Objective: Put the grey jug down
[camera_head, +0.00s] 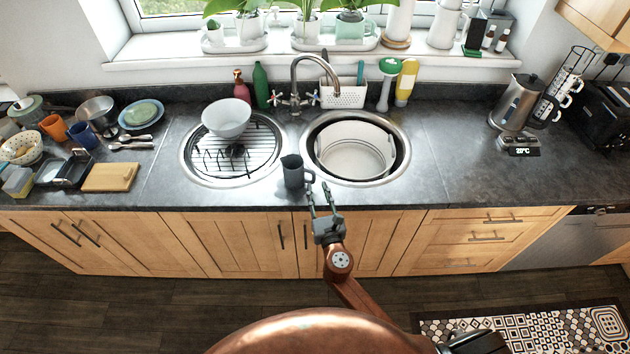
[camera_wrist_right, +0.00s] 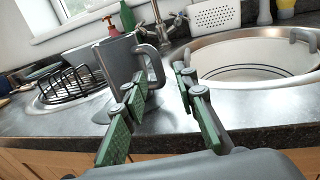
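The grey jug (camera_head: 293,172) stands upright on the dark worktop between the two round sinks, close to the front edge. In the right wrist view the jug (camera_wrist_right: 118,62) shows its handle (camera_wrist_right: 155,68) turned towards my gripper. My right gripper (camera_head: 321,199) is at the worktop's front edge, just right of and in front of the jug. In the wrist view its green-padded fingers (camera_wrist_right: 160,80) are spread apart, with the handle beyond and between their tips. They do not appear to grip it. My left gripper is not in view.
The left sink (camera_head: 186,165) holds a rack (camera_head: 222,158) with a white bowl (camera_head: 226,118). The right sink (camera_head: 401,133) holds a white tub (camera_head: 352,150). A tap (camera_head: 295,85) stands behind. Worktop (camera_head: 455,155) is clear right of the sinks.

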